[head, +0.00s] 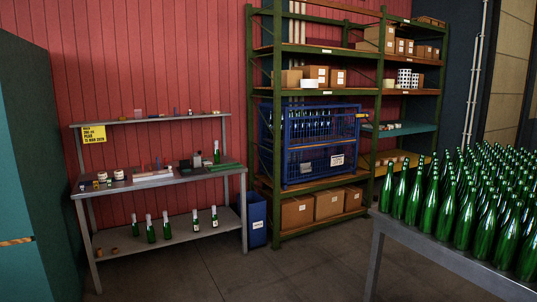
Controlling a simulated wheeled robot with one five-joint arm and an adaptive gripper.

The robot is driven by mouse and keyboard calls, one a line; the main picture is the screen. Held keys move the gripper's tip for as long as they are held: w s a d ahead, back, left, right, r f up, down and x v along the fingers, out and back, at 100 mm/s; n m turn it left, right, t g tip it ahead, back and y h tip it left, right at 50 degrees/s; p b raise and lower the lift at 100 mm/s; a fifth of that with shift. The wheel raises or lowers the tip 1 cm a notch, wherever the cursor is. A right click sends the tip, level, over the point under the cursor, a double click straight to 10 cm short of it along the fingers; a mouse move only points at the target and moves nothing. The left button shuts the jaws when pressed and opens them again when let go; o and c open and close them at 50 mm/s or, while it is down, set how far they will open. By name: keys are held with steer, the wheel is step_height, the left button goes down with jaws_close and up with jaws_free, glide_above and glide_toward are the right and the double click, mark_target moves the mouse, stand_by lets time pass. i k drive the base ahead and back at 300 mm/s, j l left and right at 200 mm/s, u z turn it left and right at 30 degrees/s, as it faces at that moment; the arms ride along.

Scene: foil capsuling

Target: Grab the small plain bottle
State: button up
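Several green bottles stand upright on the lower shelf of a grey workbench (110,184) at left. Two of them, a left bottle (151,233) and one beside it (167,230), have pale tops and show no clear label. Two more to the right, one bottle (195,225) and another (214,222), seem to carry pale labels. A darker, shorter-looking bottle (135,229) stands at the left of this row. One more green bottle (217,157) stands on the benchtop at right. Which is the small plain bottle I cannot tell for sure. My gripper is not in view.
A table (440,253) crowded with green bottles fills the right foreground. A green rack (277,130) holds boxes and a blue cage (318,172). A blue bin (256,222) stands beside the bench. A teal cabinet (35,170) edges the left. Floor (250,275) in the middle is clear.

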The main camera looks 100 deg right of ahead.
mark_target(216, 153)
steer(key=z, duration=2.95)
steer(key=i+z, duration=0.1)
steer(key=i, duration=4.05)
steer(key=i+u, duration=0.25)
steer(key=i, duration=0.15)
steer(key=i+l+u, duration=0.2)
steer(key=i, duration=0.2)
steer(key=i+l+u, duration=0.1)
steer(key=i+u, duration=0.15)
steer(key=i, duration=0.2)
steer(key=i+l+u, duration=0.35)
steer(key=i+u, duration=0.15)
steer(key=i+l+u, duration=0.5)
steer(key=k+l, duration=0.05)
steer(key=k, duration=0.05)
